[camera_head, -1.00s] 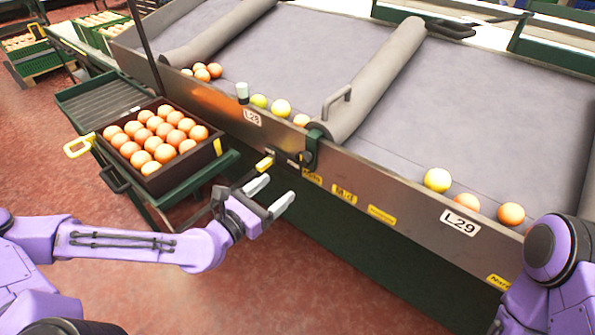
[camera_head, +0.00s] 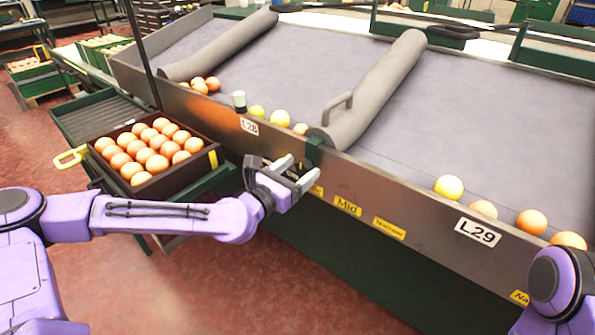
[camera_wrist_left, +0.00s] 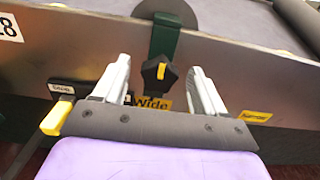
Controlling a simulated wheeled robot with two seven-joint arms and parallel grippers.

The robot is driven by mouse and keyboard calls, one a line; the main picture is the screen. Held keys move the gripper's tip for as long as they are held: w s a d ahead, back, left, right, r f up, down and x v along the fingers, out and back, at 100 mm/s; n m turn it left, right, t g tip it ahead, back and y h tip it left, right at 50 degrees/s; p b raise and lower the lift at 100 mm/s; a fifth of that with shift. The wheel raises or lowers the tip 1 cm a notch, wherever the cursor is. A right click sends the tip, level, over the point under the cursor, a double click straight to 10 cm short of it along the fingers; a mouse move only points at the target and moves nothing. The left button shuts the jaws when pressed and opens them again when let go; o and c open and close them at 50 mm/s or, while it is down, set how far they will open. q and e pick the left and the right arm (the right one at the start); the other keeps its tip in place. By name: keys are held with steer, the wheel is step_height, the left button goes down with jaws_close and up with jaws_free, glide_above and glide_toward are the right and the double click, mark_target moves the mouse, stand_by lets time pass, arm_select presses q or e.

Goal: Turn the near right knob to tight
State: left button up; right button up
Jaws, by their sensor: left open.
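A black star-shaped knob (camera_wrist_left: 158,72) with a yellow mark shows in the left wrist view. It sits on a green bracket (camera_wrist_left: 165,40) on the metal side wall of the sorting table, above a yellow "Wide" label (camera_wrist_left: 153,104). My right gripper is out of view.
A yellow-tipped lever (camera_wrist_left: 56,118) stands left of the fingers in the left wrist view. Fruit lies along the grey belt (camera_head: 250,62), beside a padded roller (camera_head: 385,80) with a handle.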

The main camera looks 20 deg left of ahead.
arm_select(q)
steer(key=c, duration=1.1)
steer(key=shift+o, duration=0.2)
steer(key=shift+m, duration=0.4)
steer(key=m+b, duration=0.1)
steer(key=m, duration=0.1)
steer(key=shift+d+m, duration=0.1)
steer(key=shift+m, duration=0.3)
steer(key=m, duration=0.4)
steer(key=shift+d+f+m+b, duration=0.1)
steer(key=shift+m+b, duration=0.2)
steer(key=m, duration=0.5)
steer(key=shift+s+f, duration=0.1)
steer(key=shift+d+f+m, duration=0.1)
steer(key=shift+f+m, duration=0.05)
steer(key=shift+m, duration=2.25)
